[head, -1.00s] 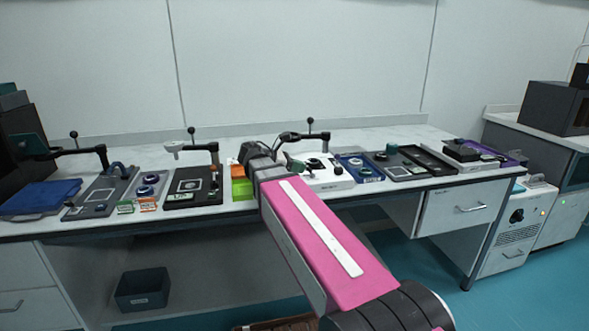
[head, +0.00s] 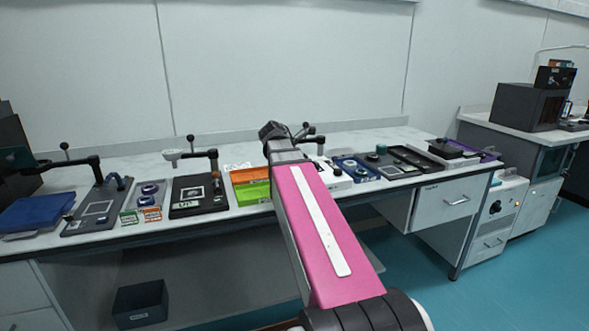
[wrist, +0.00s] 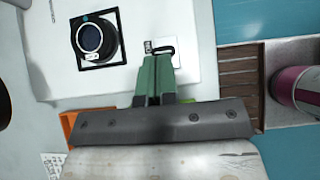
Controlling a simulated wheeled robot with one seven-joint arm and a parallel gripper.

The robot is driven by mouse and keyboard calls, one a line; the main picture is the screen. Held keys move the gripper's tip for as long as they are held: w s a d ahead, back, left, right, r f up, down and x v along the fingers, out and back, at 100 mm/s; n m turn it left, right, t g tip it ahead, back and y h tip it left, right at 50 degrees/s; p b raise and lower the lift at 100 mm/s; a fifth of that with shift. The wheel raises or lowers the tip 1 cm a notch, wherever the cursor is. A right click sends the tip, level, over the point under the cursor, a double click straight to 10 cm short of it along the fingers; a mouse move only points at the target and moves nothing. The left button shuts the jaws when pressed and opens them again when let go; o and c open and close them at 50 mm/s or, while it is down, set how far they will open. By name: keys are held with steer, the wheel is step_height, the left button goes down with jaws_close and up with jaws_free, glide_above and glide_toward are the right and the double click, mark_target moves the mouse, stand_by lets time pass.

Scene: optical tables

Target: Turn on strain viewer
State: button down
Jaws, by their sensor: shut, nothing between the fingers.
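The likely strain viewer is a white box (head: 338,181), partly hidden behind my arm in the head view. In the wrist view, the white box (wrist: 190,20) has a dark round lens in a black square frame and, to its right, a small black switch-like part (wrist: 165,50) beside a tiny label. My gripper (wrist: 157,60) has green fingers shut together with nothing between them. Its tips appear right at the black part in the wrist view; I cannot tell whether they touch it. The fingers are hidden in the head view.
An orange and green tray (head: 250,186) lies just left of my arm. A black plate device (head: 198,195) stands further left, and a blue tray (head: 357,170) stands right of the white box. A dark bin (head: 140,304) is below the bench. Teal floor is open at right.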

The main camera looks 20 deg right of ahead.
steer(key=shift+d+r+y, duration=0.2)
steer(key=shift+d+y, duration=0.35)
steer(key=shift+y, duration=0.35)
steer(key=shift+d, duration=0.15)
steer(key=shift+r, duration=0.2)
steer(key=shift+r, duration=0.7)
